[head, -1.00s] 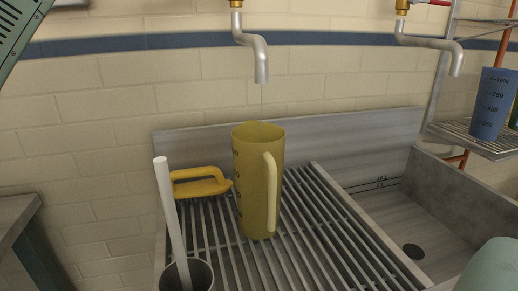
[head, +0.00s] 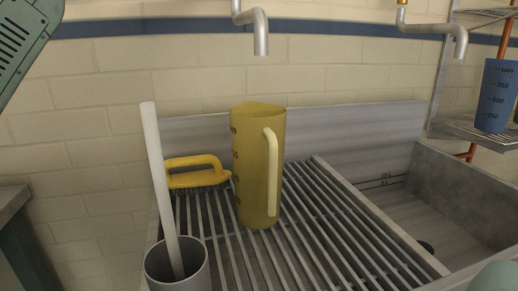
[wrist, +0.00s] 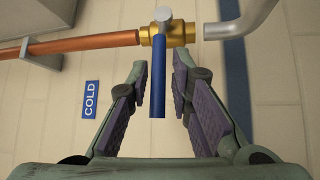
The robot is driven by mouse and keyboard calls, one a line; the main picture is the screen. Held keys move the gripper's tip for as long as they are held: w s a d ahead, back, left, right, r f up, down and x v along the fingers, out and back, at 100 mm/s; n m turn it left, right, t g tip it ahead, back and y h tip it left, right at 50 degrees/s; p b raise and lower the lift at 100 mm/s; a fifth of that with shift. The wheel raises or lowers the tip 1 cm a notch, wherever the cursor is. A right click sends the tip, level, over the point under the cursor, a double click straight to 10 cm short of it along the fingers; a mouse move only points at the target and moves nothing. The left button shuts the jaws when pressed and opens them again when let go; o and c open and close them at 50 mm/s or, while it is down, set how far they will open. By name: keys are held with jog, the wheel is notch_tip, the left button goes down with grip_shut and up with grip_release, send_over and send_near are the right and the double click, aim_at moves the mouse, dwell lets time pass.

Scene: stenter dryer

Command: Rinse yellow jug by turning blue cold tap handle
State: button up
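The yellow jug (head: 252,165) stands upright on the slatted rack, its handle facing the front right, below a grey spout (head: 260,35). Its inside is mostly hidden, and I see no water stream under the spout. In the wrist view, the blue tap handle (wrist: 158,75) hangs from a brass valve (wrist: 177,34) on a copper pipe, beside a blue COLD label (wrist: 90,99). My gripper (wrist: 160,80) is open, with a finger on each side of the handle and visible gaps between. The gripper is not seen in the head view.
A yellow-handled brush (head: 197,172) lies behind and left of the jug. A grey cup (head: 176,268) holding a pale rod stands at the front left. A sink basin (head: 385,215) lies right of the rack (head: 310,215). A blue jug (head: 497,95) stands on a shelf at the right.

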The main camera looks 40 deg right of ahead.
jog(key=shift+o, duration=1)
jog(key=shift+a, duration=0.1)
jog(key=shift+a, duration=0.25)
jog(key=b+v, duration=0.1)
jog(key=v, duration=0.9)
jog(key=shift+a, duration=0.15)
jog(key=v, duration=0.7)
jog(key=shift+s+a, duration=0.2)
jog(key=shift+f, duration=0.1)
